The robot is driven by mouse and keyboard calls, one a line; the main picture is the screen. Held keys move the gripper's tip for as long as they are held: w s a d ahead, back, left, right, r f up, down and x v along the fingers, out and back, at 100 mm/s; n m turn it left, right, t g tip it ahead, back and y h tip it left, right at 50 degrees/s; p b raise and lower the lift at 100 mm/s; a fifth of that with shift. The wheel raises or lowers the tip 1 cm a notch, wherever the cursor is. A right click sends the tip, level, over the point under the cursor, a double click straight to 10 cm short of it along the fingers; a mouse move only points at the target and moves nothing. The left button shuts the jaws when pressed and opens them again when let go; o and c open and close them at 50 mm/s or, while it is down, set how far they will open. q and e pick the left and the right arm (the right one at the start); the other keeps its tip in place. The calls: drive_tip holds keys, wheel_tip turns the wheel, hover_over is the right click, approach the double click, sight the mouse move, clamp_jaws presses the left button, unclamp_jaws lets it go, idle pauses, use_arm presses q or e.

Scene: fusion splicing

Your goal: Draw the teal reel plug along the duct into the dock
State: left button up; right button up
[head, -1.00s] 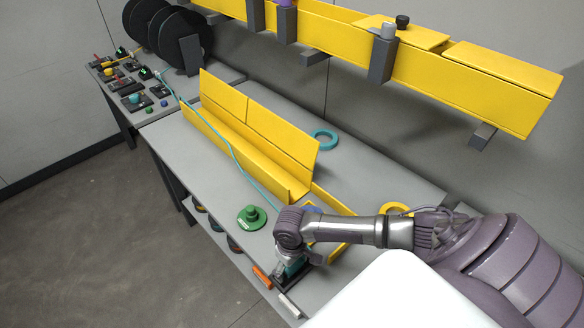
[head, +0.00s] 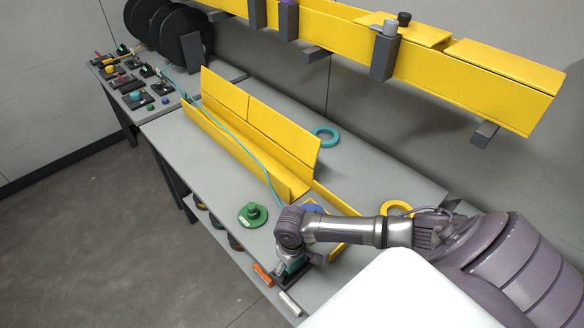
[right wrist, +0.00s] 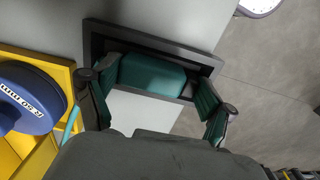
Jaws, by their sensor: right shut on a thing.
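The teal plug (right wrist: 152,75) shows in the right wrist view between the two fingers of my right gripper (right wrist: 155,103), which is shut on it. The plug lies within the outline of the dark rectangular dock frame (right wrist: 150,42); how deep it sits I cannot tell. In the head view my right gripper (head: 290,268) is at the near end of the bench and largely hides plug and dock. The teal cable (head: 246,146) runs from the black reels (head: 170,32) along the yellow duct (head: 225,125) to the gripper. My left gripper is not in view.
A blue spool (right wrist: 28,97) sits in a yellow frame beside the dock. A green knobbed piece (head: 252,214) stands near the front edge, with orange (head: 262,274) and white (head: 290,303) bars farther along. A teal ring (head: 325,136) and yellow ring (head: 397,209) lie behind.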

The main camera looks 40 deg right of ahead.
drive_tip(key=shift+f, duration=0.1)
drive_tip(key=o, duration=0.9)
drive_tip(key=shift+c, duration=0.2)
wheel_tip(320, 180, up, 12)
